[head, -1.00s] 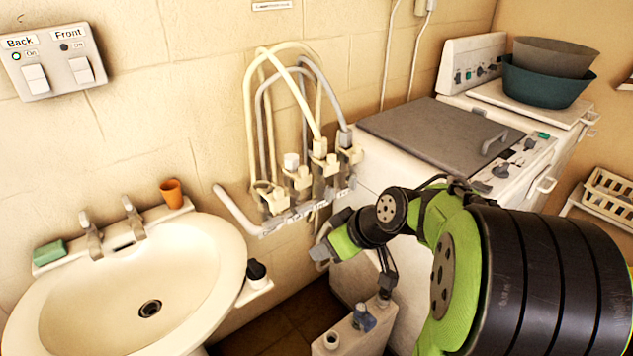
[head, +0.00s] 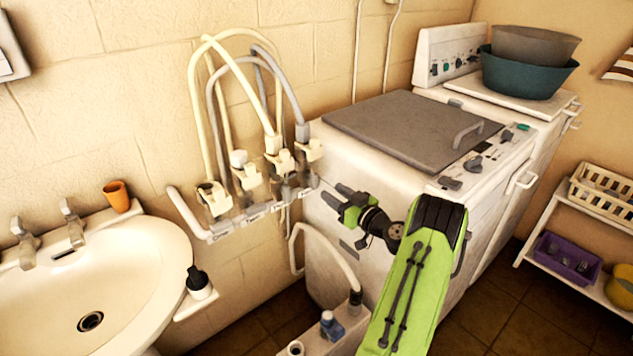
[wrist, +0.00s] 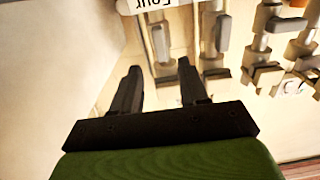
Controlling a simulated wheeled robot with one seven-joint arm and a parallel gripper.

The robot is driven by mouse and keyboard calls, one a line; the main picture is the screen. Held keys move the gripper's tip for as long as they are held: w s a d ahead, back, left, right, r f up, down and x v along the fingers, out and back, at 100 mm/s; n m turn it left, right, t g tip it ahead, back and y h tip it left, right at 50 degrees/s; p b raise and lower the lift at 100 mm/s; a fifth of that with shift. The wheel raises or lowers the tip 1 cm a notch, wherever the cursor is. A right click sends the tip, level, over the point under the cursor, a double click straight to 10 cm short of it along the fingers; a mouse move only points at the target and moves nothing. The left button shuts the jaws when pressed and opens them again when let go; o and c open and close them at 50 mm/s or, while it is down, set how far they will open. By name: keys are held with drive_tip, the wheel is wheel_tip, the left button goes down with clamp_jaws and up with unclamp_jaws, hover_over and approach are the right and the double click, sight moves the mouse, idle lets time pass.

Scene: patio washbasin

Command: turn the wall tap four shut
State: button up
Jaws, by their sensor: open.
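Wall tap four (head: 310,151) is the rightmost of the row of cream taps on the wall pipe in the head view, with a grey hose rising from it. Its handle is too small there to tell its angle. In the wrist view the "Four" label (wrist: 155,3) shows at the top edge, with grey and pale fittings below it. My gripper (head: 336,195) is open and empty, just right of and below tap four, in front of the washing machine's side. In the wrist view my gripper (wrist: 158,68) has its two dark fingers apart, pointing towards the fittings; no contact shows.
The other taps (head: 213,198) stand close by to the left. The washing machine (head: 330,160) is right beside tap four. The washbasin (head: 150,265) is at the left, with an orange cup (head: 117,196).

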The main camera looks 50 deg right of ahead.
sight(317, 181)
drive_tip(key=w, duration=0.7)
drive_tip(key=shift+w+d, duration=0.25)
drive_tip(key=shift+d, duration=0.15)
drive_tip(key=shift+c, duration=0.2)
clamp_jaws()
